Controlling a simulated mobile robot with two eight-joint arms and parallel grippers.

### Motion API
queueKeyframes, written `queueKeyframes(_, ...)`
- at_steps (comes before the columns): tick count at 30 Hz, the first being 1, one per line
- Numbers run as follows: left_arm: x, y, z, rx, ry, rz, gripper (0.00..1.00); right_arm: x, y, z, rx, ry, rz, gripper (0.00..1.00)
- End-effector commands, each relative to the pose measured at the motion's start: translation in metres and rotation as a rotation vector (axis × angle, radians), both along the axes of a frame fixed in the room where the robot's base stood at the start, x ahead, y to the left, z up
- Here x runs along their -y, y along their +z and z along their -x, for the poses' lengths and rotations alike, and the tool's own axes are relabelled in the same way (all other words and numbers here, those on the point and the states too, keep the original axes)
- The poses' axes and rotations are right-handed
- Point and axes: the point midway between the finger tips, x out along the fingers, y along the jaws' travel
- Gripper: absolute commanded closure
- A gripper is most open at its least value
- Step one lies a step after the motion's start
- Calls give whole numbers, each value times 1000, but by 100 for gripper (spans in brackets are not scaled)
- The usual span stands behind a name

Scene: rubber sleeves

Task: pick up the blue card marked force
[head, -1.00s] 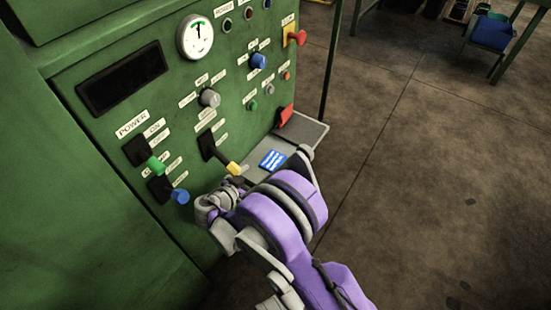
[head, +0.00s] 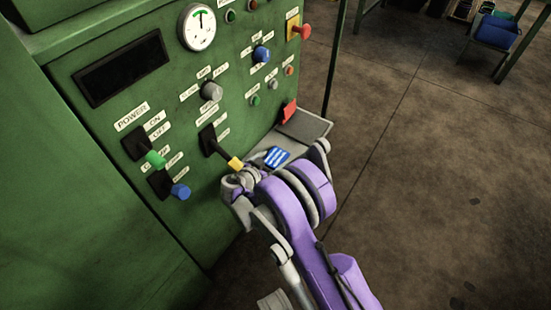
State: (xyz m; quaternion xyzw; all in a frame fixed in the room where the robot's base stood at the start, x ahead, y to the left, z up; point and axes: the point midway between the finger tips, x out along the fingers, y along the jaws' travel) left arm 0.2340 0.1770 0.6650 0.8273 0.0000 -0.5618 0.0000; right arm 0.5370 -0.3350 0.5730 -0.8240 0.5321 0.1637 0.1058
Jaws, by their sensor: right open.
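A blue card (head: 277,157) with white markings lies on the grey shelf (head: 310,127) that juts from the green machine. Its lettering is too small to read. My right gripper (head: 238,181) is at the end of my purple arm, at the near left of the card, close to the yellow-tipped lever. It is open and apart from the card, and its fingers are mostly hidden by my own wrist. My left gripper is out of view.
The machine's panel (head: 180,95) carries a yellow-tipped lever (head: 235,163), green (head: 155,159) and blue (head: 181,191) handles, knobs and a gauge (head: 198,27). A red piece (head: 289,112) stands at the shelf's back. Open floor (head: 430,190) lies to the right.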

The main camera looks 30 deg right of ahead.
Motion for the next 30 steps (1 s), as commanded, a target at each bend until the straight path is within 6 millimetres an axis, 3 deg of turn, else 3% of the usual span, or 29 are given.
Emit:
queueKeyframes(1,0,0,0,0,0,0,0,0,0,0,0,0,0,4)
queueKeyframes(12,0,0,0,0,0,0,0,0,0,0,0,0,0,68)
queueKeyframes(20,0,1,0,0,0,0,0,0,2,0,0,0,0,68)
queueKeyframes(26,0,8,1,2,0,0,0,0,18,0,0,0,0,68)
queueKeyframes(30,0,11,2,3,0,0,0,-24,16,10,0,4,-1,68)
